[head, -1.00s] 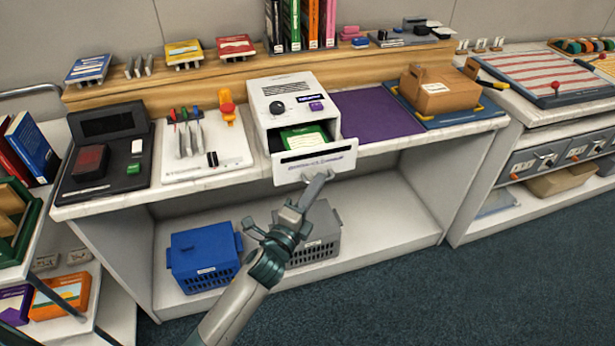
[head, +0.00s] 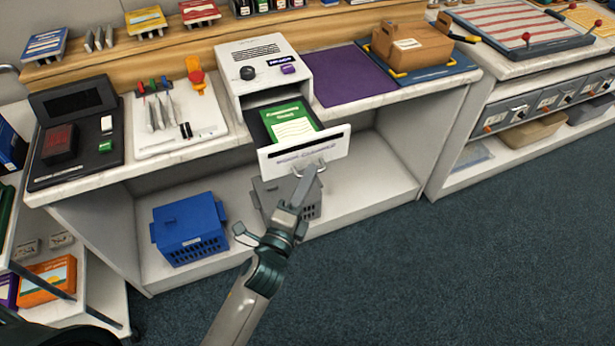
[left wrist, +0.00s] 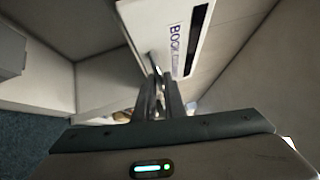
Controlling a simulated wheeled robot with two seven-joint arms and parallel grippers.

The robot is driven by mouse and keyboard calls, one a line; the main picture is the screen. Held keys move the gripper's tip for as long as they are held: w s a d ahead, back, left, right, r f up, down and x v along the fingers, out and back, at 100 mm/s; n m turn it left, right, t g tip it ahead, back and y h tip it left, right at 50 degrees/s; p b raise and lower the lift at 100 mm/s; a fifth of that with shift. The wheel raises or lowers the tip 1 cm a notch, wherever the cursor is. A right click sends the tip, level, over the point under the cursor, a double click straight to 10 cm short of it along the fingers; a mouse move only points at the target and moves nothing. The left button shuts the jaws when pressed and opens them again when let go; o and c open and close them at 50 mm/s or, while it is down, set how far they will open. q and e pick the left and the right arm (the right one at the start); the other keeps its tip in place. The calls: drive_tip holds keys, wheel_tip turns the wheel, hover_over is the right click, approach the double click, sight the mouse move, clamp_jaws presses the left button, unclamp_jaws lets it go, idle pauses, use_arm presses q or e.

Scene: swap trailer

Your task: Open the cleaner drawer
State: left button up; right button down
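The cleaner drawer (head: 290,158) is pulled well out of the white cleaner box (head: 262,70) on the worktop. Its white front carries a dark slot and lettering, and a green card (head: 290,124) lies inside. My left gripper (head: 301,186) is at the handle below the lettering on the drawer front, with its fingers close together on it. In the left wrist view the drawer front (left wrist: 160,30) stands right beyond the two fingers (left wrist: 160,95); the handle between them is mostly hidden. My right gripper is not in view.
A blue crate (head: 188,228) and a grey crate (head: 272,203) sit on the shelf below. A white tool tray (head: 170,118) lies left of the box, a purple mat (head: 350,75) and a cardboard box (head: 412,46) right. The carpet in front is clear.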

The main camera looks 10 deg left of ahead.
use_arm(q)
drive_tip(key=shift+s, duration=0.1)
idle(0.3)
